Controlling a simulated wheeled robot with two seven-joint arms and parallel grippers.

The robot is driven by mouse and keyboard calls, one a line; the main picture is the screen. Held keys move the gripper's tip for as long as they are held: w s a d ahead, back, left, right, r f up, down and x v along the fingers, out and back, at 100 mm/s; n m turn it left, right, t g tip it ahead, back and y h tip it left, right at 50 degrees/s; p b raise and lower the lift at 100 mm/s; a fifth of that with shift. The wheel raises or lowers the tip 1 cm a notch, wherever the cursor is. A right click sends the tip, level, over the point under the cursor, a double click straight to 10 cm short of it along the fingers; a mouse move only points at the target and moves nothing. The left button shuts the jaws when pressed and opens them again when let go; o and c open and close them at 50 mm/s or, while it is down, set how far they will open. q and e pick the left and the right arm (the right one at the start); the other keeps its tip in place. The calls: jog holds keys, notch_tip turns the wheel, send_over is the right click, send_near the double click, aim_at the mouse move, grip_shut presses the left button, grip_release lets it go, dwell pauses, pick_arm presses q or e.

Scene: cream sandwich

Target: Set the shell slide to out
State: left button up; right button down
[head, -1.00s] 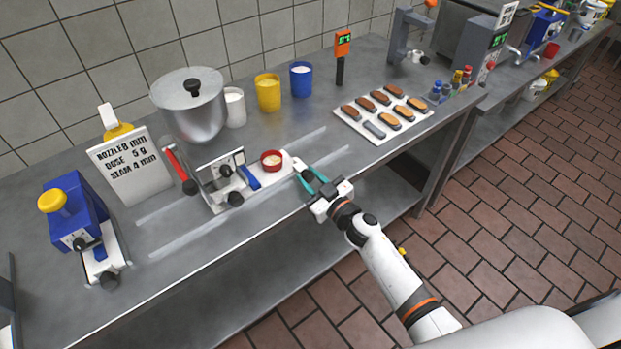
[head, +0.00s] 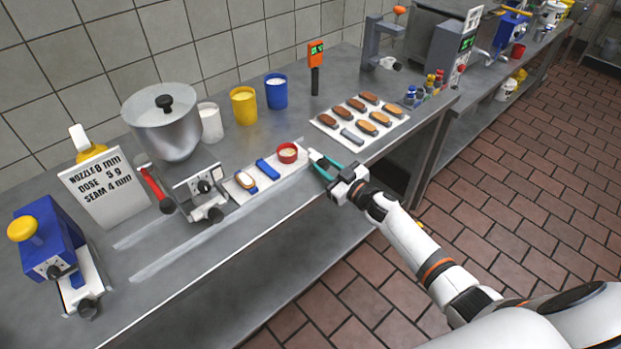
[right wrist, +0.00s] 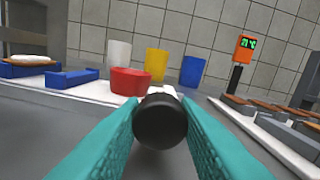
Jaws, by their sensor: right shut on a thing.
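The shell slide (head: 284,173) is a white strip reaching out to the right of the grey station with black knobs (head: 200,190). It carries a shell with pale cream (head: 245,180), a blue block (head: 267,168) and a red cup (head: 287,152). My right gripper (head: 322,165) has teal fingers at the slide's right end. In the right wrist view the fingers are shut on the slide's dark round knob (right wrist: 160,121), and the red cup (right wrist: 130,82) is just beyond it. My left gripper is not in view.
A tray of several shells (head: 330,122) lies to the right beyond my gripper. A steel pot (head: 165,120), white, yellow and blue cups (head: 276,92) and a thermometer (head: 316,65) stand behind. A sign (head: 105,187) stands left. The front counter strip is clear.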

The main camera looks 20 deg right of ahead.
aim_at(335, 170)
jog(key=d, duration=0.1)
jog(key=w+d, duration=0.1)
jog(key=shift+d, duration=0.5)
jog(key=shift+r, duration=0.1)
jog(key=c, duration=1.4)
grip_release()
jog(key=o, duration=0.3)
jog(key=shift+d, duration=0.15)
